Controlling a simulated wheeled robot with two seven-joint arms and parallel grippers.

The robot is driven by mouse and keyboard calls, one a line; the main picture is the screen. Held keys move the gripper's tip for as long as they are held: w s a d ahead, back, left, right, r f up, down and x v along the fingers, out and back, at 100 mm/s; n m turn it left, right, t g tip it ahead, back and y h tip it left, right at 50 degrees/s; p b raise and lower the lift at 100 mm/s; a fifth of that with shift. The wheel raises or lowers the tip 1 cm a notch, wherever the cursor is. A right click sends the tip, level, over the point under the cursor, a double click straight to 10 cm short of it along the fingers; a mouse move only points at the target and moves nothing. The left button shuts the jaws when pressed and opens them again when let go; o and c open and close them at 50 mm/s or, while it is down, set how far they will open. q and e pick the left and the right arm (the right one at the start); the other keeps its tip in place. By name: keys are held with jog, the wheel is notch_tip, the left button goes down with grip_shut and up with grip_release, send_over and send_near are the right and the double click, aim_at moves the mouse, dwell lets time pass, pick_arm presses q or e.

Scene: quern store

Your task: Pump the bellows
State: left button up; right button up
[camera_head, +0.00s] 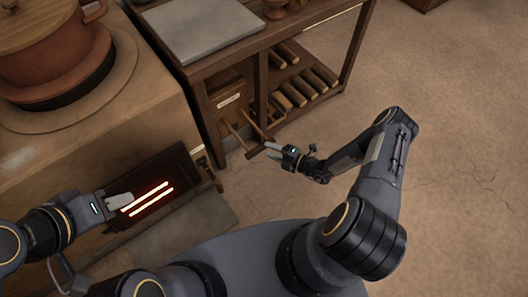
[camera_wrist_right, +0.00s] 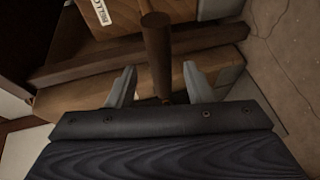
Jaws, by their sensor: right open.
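The bellows (camera_head: 228,101) is a wooden unit with a pale label, set in the front of the wooden bench. Wooden rods stick out from it toward a short bar (camera_head: 255,152). In the right wrist view, part of the label (camera_wrist_right: 101,11) shows, and a round dark wooden rod (camera_wrist_right: 157,52) runs between my fingers. My right gripper (camera_head: 272,152) is open at the outer end of the rods. The wrist view shows its fingertips (camera_wrist_right: 153,84) apart on either side of the rod, with no clear contact. My left gripper (camera_head: 122,201) is by the stove opening; its jaw gap is unclear.
The stove front has glowing red slots (camera_head: 147,199), close to my left gripper. A clay pot (camera_head: 55,55) stands on the stove. A grey slab (camera_head: 200,27) lies on the bench (camera_head: 270,43), and several logs (camera_head: 303,90) lie on its shelf. The floor (camera_head: 450,120) at right is clear.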

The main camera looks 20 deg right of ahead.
jog(key=b+x, duration=0.1)
jog(key=x, duration=0.5)
jog(key=shift+w+a, duration=0.2)
jog(key=shift+w, duration=0.05)
jog(key=shift+f, duration=0.1)
grip_shut()
